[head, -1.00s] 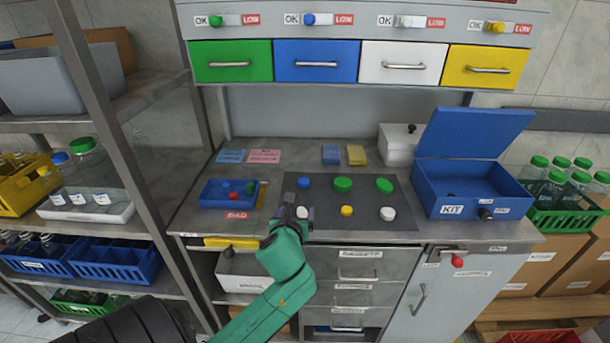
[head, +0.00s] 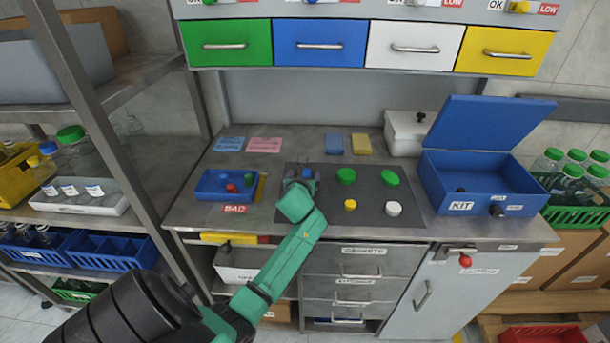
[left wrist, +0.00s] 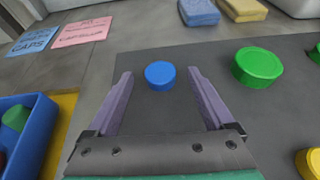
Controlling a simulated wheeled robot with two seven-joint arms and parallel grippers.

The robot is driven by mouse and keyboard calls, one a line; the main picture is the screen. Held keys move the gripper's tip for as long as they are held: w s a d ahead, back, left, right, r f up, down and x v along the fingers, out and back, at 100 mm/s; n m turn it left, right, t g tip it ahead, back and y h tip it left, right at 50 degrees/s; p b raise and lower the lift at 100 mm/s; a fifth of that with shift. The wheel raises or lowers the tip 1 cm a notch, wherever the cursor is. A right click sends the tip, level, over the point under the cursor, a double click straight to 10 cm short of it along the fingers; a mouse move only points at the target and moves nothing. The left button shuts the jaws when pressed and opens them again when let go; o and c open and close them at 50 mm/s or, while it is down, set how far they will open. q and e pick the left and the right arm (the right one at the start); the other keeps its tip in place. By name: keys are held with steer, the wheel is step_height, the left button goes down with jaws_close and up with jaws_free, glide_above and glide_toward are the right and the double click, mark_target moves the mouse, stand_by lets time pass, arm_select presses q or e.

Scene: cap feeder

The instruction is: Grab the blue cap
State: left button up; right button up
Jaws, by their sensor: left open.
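The blue cap (head: 306,172) lies on the dark grey mat (head: 375,215), at its back left. In the left wrist view the blue cap (left wrist: 160,75) sits between the tips of two purple fingers, with a gap on each side. My left gripper (left wrist: 158,73) is open and empty around it. In the head view my left gripper (head: 303,178) reaches over the mat's left part, and my green wrist hides the mat's front left. My right gripper is not in view.
Two green caps (head: 346,176) (head: 389,177), a yellow cap (head: 350,205) and a white cap (head: 393,208) lie right of the gripper.

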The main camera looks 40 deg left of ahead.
arm_select(q)
steer(key=shift+w+a+f, duration=0.15)
steer(key=shift+w+a, duration=0.05)
steer(key=shift+w, duration=0.15)
jaws_close()
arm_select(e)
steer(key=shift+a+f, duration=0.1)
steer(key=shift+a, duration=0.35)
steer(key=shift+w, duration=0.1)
